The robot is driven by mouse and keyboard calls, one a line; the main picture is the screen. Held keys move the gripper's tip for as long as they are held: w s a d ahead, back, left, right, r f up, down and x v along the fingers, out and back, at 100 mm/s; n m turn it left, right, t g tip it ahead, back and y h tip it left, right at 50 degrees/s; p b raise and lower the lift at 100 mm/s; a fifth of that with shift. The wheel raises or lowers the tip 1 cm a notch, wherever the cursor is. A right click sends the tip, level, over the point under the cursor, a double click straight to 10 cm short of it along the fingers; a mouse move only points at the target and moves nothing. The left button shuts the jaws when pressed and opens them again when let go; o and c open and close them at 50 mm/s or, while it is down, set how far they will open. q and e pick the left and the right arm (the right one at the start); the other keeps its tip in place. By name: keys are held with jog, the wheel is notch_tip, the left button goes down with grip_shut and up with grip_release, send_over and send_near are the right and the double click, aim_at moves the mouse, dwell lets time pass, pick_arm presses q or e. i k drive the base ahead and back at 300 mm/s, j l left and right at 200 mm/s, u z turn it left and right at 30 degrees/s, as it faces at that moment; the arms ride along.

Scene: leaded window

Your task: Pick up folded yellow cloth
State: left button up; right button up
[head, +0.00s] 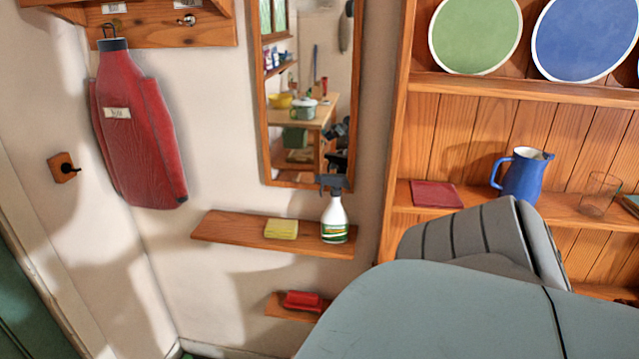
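The folded yellow cloth (281,229) lies flat on a narrow wooden wall shelf (222,227) below the mirror. It is near the middle of the shelf, to the left of a white spray bottle (334,221) with a green label and a dark trigger head. A gap separates cloth and bottle. The cloth is in plain sight with nothing on top of it. Neither of my grippers shows in the head view, so I cannot see whether they are open or shut.
A wood-framed mirror (308,100) hangs above the shelf. A smaller shelf below holds a red item (303,300). A red garment (133,130) hangs at left. A wooden dresser at right holds a blue jug (522,174), a glass (599,194) and plates. Large grey parts, probably mine, cover the lower right.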

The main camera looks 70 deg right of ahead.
aim_at(281, 229)
jog(key=z, duration=1.85)
